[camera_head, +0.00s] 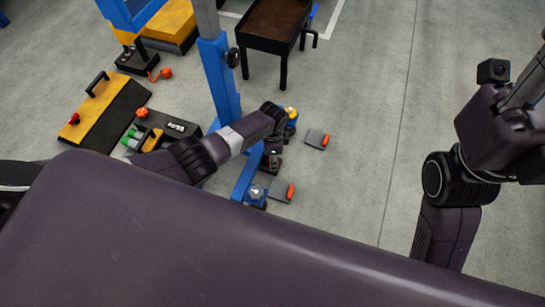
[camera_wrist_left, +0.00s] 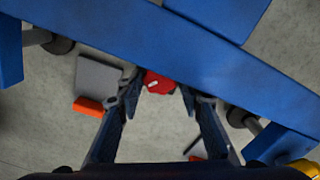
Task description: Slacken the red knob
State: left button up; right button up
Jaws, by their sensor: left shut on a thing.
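The red knob (camera_wrist_left: 158,82) shows in the left wrist view, next to the edge of a blue beam (camera_wrist_left: 180,60). My left gripper (camera_wrist_left: 160,88) has its two fingertips on either side of the knob and is shut on it. In the head view my left arm reaches in from the left, and my left gripper (camera_head: 272,158) is low beside the blue post (camera_head: 218,75). The knob cannot be made out clearly there. My right arm shows at the right edge, but its gripper is out of view.
Grey plates with orange parts lie on the floor near the post, one at right (camera_head: 317,139) and one lower (camera_head: 281,189). A yellow and black box (camera_head: 105,112) and a dark tray with tools stand at left. A brown-topped cart (camera_head: 272,22) stands behind. The right-hand floor is clear.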

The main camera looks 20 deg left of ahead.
dwell(0.4)
pick_arm(q)
jog(key=o, duration=1)
jog(key=shift+o, duration=0.6)
jog(key=shift+a, duration=0.1)
jog(key=shift+w+a, duration=0.1)
